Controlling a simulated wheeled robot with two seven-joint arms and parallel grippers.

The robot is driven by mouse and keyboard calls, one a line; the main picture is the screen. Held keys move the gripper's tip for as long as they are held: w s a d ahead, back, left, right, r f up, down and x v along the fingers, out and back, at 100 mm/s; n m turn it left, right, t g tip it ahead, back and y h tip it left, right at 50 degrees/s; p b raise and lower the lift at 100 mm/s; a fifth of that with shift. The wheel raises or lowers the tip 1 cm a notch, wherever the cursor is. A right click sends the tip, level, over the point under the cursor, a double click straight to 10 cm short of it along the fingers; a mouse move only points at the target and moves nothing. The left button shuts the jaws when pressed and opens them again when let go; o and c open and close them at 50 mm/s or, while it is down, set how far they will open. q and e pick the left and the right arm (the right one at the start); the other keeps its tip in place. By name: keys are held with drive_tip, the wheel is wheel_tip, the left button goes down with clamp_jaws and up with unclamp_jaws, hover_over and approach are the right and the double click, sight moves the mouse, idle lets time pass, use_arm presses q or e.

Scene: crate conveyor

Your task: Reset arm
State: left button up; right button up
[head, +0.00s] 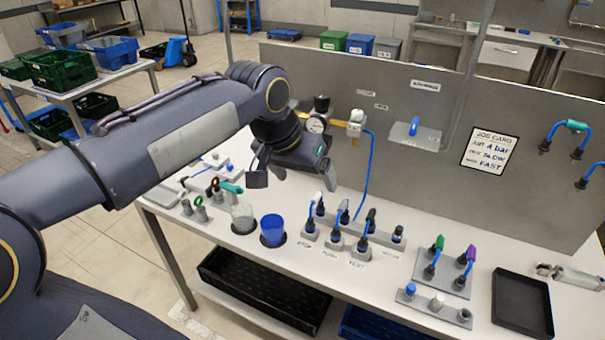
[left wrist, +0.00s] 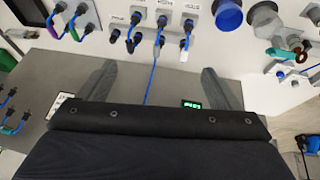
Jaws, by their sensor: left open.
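My left gripper (head: 293,176) is held above the back part of the workbench, in front of the grey upright panel. In the left wrist view its two fingers (left wrist: 158,82) stand wide apart with nothing between them; the jaws are open and empty. A blue cable passes behind the gap in that view. My left arm reaches in from the left of the head view, bent at the elbow. My right gripper and arm are not in view.
Crates stand at the left.

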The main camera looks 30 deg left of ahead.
use_arm(q)
drive_tip(key=s+d+f+h, duration=0.1)
drive_tip(key=s+d+f, duration=0.3)
drive_tip(key=s+f, duration=0.2)
drive_tip(key=s+d+f+h, duration=0.1)
drive_tip(key=s+d+f, duration=0.2)
drive_tip(key=s+f, duration=0.4)
drive_tip(key=shift+s+d+t+h, duration=0.4)
drive_tip(key=shift+s, duration=0.7)
idle(0.3)
